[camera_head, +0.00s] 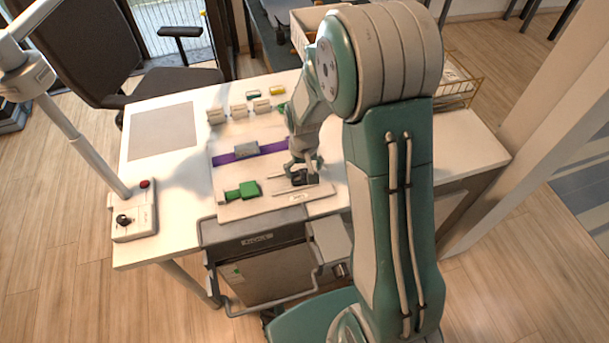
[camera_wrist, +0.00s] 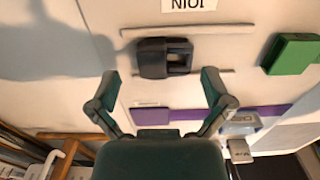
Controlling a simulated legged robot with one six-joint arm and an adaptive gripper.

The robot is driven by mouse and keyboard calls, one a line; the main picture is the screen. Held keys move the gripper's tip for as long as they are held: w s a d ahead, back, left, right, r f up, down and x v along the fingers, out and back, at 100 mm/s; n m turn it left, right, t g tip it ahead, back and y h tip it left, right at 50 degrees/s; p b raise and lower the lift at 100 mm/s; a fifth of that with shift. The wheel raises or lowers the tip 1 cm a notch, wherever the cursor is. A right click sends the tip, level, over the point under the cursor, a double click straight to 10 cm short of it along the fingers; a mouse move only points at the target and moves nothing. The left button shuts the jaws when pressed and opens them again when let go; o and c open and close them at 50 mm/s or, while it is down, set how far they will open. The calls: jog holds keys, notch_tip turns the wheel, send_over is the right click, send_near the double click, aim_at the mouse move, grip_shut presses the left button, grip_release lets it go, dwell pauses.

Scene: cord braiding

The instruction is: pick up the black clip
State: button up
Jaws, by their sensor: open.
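The black clip (camera_wrist: 152,58) lies on the pale board between two thin rails, just beyond my fingertips in the wrist view. It also shows in the head view as a small dark shape (camera_head: 299,179), partly covered by my gripper. My gripper (camera_wrist: 161,83) is open, its two green fingers spread wide, with nothing between them. In the head view my gripper (camera_head: 304,166) is low over the right part of the board, at the clip. I cannot tell the exact height gap.
A green block (camera_head: 243,190) lies left of the clip on the board (camera_head: 265,208). A purple strip (camera_head: 270,148) with a grey block (camera_head: 246,149) runs behind it. Several small holders stand farther back. A control box (camera_head: 134,218) is at the table's left; the right tabletop is clear.

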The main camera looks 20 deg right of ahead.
aim_at(300, 179)
notch_tip(300, 179, down, 2)
jog(key=shift+a+f, duration=0.1)
jog(key=shift+f, duration=0.15)
jog(key=shift+a+f, duration=0.2)
jog(key=shift+a, duration=0.2)
jog(key=shift+d, duration=0.15)
jog(key=c, duration=0.5)
jog(key=shift+d, duration=0.15)
jog(key=shift+r, duration=0.1)
